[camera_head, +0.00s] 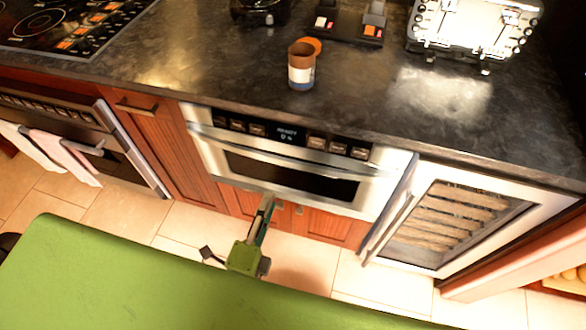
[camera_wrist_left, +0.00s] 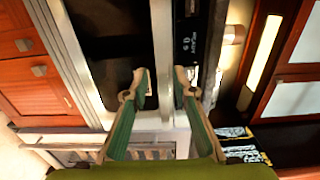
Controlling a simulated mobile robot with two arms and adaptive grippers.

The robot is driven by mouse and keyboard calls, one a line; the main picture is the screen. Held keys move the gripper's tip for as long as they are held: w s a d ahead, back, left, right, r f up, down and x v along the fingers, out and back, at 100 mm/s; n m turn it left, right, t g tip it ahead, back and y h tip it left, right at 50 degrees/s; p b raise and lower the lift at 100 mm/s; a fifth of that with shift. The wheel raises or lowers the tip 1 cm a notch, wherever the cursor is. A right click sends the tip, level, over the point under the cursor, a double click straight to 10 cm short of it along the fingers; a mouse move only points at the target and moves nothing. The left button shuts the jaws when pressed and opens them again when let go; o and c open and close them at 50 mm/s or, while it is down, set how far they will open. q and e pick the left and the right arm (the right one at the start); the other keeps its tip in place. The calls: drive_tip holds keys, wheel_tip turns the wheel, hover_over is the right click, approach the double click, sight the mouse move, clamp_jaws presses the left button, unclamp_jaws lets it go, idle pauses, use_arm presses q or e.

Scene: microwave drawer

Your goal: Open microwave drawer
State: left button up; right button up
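The microwave drawer (camera_head: 330,206) is built in under the dark counter, with a dark window and a long silver handle (camera_head: 280,159) across its front. Its front looks flush and shut. My left gripper (camera_head: 268,198) shows narrow, in front of the drawer's lower edge and below the handle in the head view. In the left wrist view my left gripper (camera_wrist_left: 161,86) has its two fingers apart, with the pale handle strip (camera_wrist_left: 164,50) lined up between them. I see no contact, and the distance to the handle cannot be told. My right gripper is not in view.
A glass-door cooler (camera_head: 445,222) with a silver handle stands right of the drawer. An oven (camera_head: 75,130) with towels is at the left. A cup (camera_head: 301,70) and a toaster (camera_head: 475,27) stand on the counter. Tiled floor (camera_head: 190,222) lies in front.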

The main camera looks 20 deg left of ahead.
sight(283, 163)
use_arm(q)
drive_tip(key=w+p, duration=0.1)
drive_tip(key=w, duration=1.3)
drive_tip(key=shift+d, duration=0.1)
drive_tip(key=shift+r, duration=0.1)
clamp_jaws()
